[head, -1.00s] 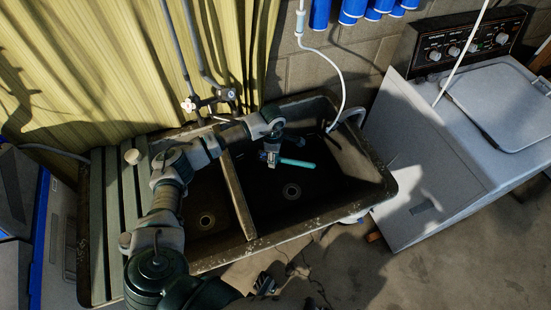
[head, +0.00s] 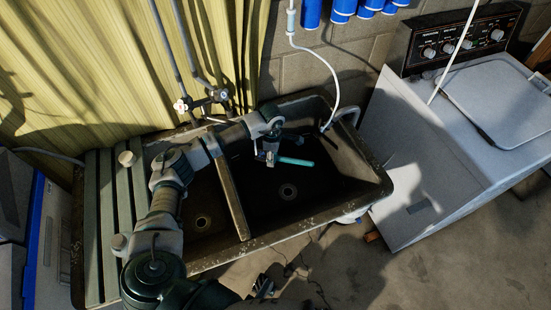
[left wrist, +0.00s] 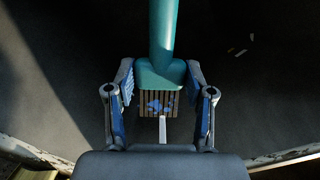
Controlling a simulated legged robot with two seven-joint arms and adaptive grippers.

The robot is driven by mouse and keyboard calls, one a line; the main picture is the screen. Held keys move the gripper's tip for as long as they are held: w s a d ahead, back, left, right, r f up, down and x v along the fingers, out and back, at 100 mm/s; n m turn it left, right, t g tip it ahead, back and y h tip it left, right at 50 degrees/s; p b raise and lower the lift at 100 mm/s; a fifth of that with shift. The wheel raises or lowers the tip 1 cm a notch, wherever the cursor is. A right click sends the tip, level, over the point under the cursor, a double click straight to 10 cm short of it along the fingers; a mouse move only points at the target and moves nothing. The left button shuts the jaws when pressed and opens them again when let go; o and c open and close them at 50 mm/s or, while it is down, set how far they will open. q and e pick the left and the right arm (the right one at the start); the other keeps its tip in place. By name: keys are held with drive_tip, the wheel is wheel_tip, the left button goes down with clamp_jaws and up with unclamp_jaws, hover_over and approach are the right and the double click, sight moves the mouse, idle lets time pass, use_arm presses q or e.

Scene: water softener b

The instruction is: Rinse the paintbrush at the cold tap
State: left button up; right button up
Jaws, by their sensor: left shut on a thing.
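My left gripper (head: 271,157) is shut on the paintbrush (head: 296,162), over the right basin of the sink (head: 330,215). The teal handle points right in the head view. In the left wrist view the paintbrush (left wrist: 163,35) has its handle pointing up and away, with blue-stained bristles between the finger pads. A wall tap with a pale round handle (head: 181,105) and a second valve (head: 221,95) is behind my arm. Which one is cold I cannot tell, and no running water shows. A dark jointed piece at the bottom may be my right gripper (head: 263,287).
A divider (head: 228,190) separates the two basins. A white hose (head: 337,75) bends down to the sink's back right corner. A washing machine (head: 440,160) stands to the right. A ribbed drainboard (head: 105,205) is on the left, and a yellow curtain (head: 90,70) hangs behind.

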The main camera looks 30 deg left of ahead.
use_arm(q)
drive_tip(key=shift+s+a, duration=0.2)
drive_tip(key=shift+a, duration=0.25)
drive_tip(key=shift+s+a, duration=0.1)
drive_tip(key=shift+s, duration=0.05)
